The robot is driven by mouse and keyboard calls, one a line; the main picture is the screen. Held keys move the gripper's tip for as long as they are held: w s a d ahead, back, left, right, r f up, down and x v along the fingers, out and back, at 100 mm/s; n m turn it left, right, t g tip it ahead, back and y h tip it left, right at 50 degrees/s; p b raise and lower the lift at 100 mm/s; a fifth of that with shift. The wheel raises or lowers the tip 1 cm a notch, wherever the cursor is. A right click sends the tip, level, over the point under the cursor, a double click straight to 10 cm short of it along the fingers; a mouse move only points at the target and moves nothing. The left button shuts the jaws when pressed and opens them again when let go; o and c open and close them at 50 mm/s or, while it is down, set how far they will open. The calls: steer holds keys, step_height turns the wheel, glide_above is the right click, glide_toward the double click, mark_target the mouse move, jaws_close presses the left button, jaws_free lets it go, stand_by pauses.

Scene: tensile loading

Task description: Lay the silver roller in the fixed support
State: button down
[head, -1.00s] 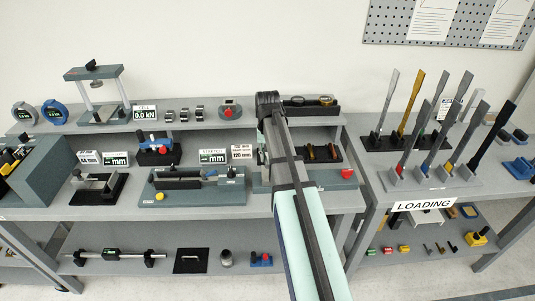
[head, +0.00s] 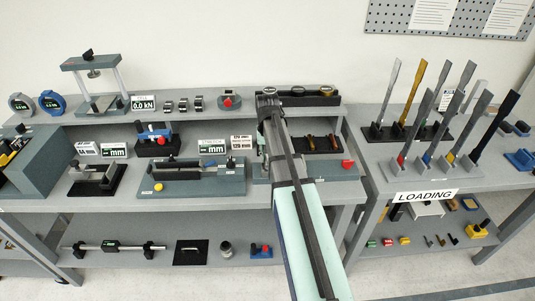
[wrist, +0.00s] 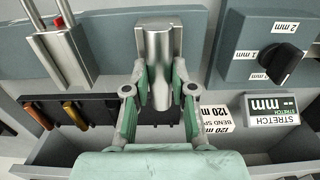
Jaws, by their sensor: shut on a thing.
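The silver roller (wrist: 157,68) stands out as a shiny cylinder between the green fingers of my gripper (wrist: 158,82) in the wrist view. The fingers close on it from both sides. In the head view my arm covers the gripper and the roller. A grey-blue fixture base with a red knob (head: 347,163) shows beside my arm. Grey-blue fixture parts (wrist: 110,25) lie behind the roller in the wrist view. I cannot make out which part is the fixed support, nor whether the roller touches it.
In the wrist view a silver block with rods (wrist: 60,50) stands at left, a dial box (wrist: 265,50) and stretch display (wrist: 272,110) at right. A dark rack (wrist: 70,110) holds coloured pieces. In the head view upright specimens (head: 440,110) crowd the right table.

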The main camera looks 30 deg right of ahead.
steer(key=shift+f, duration=0.1)
steer(key=c, duration=0.9)
jaws_free()
step_height(320, 180, up, 12)
steer(key=shift+r, duration=0.1)
stand_by(0.3)
